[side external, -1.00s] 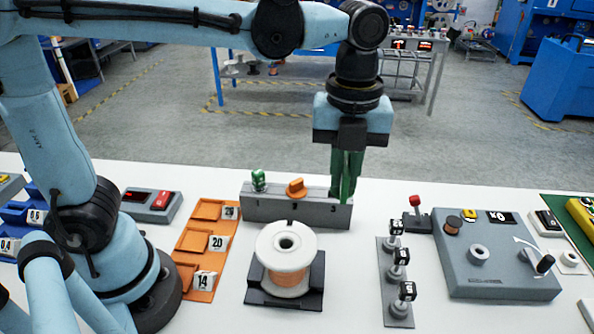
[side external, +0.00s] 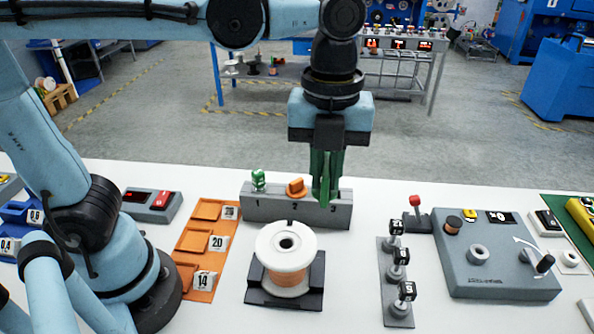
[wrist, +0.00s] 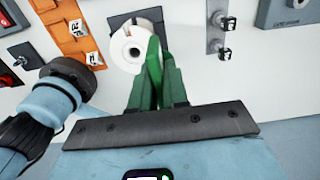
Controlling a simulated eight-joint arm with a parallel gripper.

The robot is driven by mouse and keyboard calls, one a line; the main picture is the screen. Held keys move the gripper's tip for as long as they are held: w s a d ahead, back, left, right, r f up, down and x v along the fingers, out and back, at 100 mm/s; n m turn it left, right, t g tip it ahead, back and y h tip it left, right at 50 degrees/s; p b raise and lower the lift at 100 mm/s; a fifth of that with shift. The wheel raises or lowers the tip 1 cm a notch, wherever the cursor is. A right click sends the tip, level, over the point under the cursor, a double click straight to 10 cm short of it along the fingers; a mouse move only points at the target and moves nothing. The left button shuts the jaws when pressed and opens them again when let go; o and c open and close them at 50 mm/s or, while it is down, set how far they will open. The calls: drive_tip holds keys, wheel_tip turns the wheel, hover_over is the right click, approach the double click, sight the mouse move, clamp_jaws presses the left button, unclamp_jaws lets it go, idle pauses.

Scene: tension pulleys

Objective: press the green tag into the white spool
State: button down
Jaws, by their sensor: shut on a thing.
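The white spool (side external: 270,243), wound with orange wire, stands upright on a black base (side external: 312,292) in the side view. Its round top with a dark centre hole also shows in the wrist view (wrist: 122,50). My gripper (side external: 326,188) points down with green fingers, behind and to the right of the spool. It is shut on the green tag (wrist: 153,60), a slim brighter green piece between the fingers in the wrist view. The fingers partly hide the tag, and in the wrist view it overlaps the spool's right edge. In the side view the tag and spool are apart.
A grey numbered rack (side external: 265,213) behind the spool carries a green piece (side external: 258,180) and an orange piece (side external: 296,188). An orange tray (side external: 205,262) lies left. A black-knobbed strip (side external: 398,310) and grey control box (side external: 500,270) stand right.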

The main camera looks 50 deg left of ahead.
drive_tip(key=s+a, duration=0.3)
drive_tip(key=s, duration=0.2)
wheel_tip(320, 180, down, 7)
drive_tip(key=shift+d, duration=0.25)
idle(0.5)
drive_tip(key=shift+s+f, duration=0.1)
drive_tip(key=shift+f, duration=0.2)
idle(1.3)
drive_tip(key=shift+f, duration=0.95)
drive_tip(key=c, duration=1.1)
unclamp_jaws()
drive_tip(key=shift+o, duration=0.2)
